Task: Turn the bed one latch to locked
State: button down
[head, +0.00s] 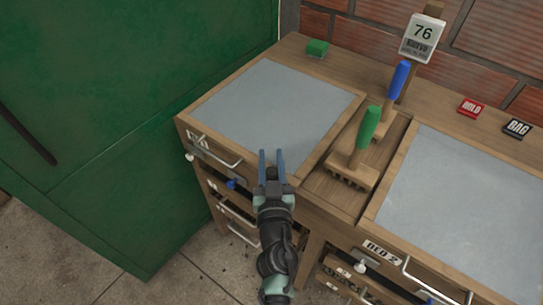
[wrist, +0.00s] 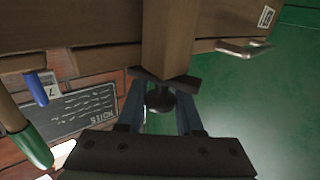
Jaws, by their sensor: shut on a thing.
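Bed one is the left grey-topped bay (head: 262,105) of the wooden bench, in the head view. My gripper (head: 271,155) is at its front edge, fingers pointing away from me. In the wrist view my gripper (wrist: 161,110) has its two blue fingers on either side of a dark round knob (wrist: 160,98). A dark crossbar sits behind the knob, in front of a wooden post (wrist: 168,35). The knob looks like the bed one latch. My gripper hides it in the head view, and I cannot tell which way it is turned.
Bed two (head: 465,205) is on the right, with a pale knob (head: 360,267) on its front. A metal drawer handle (head: 217,154) juts from the left front. A green wall (head: 120,100) is close on the left.

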jog(key=shift+a+r+n+y+p, duration=0.1)
jog(key=shift+r+n+y+p, duration=0.4)
jog(key=shift+p, duration=0.75)
jog(key=n+y+p, duration=0.1)
jog(key=y+p, duration=0.1)
jog(key=shift+a+f+g+p, duration=0.1)
jog(key=shift+a+g+p, duration=0.05)
jog(key=shift+g+p, duration=0.2)
jog(key=y, duration=0.1)
jog(key=n+y+p, duration=0.1)
jog(key=n+g+y+p, duration=0.1)
jog(key=shift+a+f, duration=0.2)
jog(key=shift+a, duration=0.05)
jog(key=shift+s+a+f+n+g+y, duration=0.1)
jog(key=shift+n+g+y, duration=0.15)
jog(key=shift+n+y, duration=0.25)
jog(key=shift+s+a+f+n+g+y, duration=0.1)
jog(key=shift+n+g+y, duration=0.15)
jog(key=shift+y, duration=0.35)
jog(key=c, duration=0.6)
grip_release()
jog(key=shift+s, duration=0.15)
